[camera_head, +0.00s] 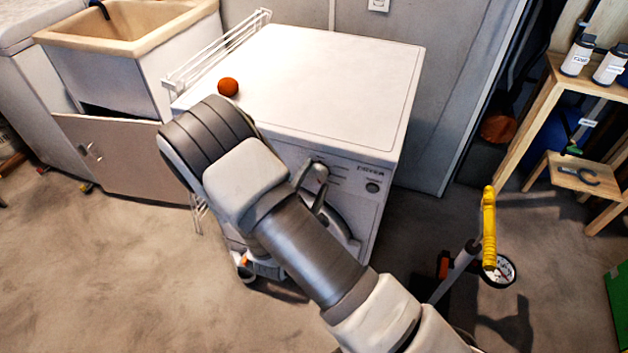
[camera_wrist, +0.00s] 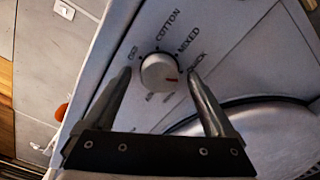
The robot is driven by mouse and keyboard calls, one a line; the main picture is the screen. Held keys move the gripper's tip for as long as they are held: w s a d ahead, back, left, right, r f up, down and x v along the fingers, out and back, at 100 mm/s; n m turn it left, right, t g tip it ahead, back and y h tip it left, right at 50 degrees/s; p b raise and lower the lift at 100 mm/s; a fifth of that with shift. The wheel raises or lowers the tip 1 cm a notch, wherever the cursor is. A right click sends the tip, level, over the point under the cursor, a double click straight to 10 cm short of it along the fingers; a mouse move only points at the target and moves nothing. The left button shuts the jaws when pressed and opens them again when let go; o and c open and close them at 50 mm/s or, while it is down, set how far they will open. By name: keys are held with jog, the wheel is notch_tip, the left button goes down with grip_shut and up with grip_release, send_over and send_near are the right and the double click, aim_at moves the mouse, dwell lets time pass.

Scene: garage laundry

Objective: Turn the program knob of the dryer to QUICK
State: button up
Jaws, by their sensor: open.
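The white dryer (camera_head: 330,80) stands in the middle of the head view, its control panel facing me. In the wrist view its round grey program knob (camera_wrist: 157,70) has a red mark pointing right and slightly down. The labels COTTON and MIXED are readable above and to the upper right. The QUICK label (camera_wrist: 198,58) is at the right, partly covered by a fingertip. My gripper (camera_wrist: 160,71) is open, one finger on each side of the knob, with gaps visible. In the head view my gripper (camera_head: 311,187) is at the panel, partly hidden by my arm.
A sink (camera_head: 130,28) stands at left. A yellow-handled pole (camera_head: 489,225) and a wooden shelf (camera_head: 540,115) are at right. Floor in front is mostly clear.

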jog(key=p+v, duration=0.1)
jog(key=v, duration=1.6)
jog(key=shift+s, duration=0.2)
jog(key=shift+r, duration=0.1)
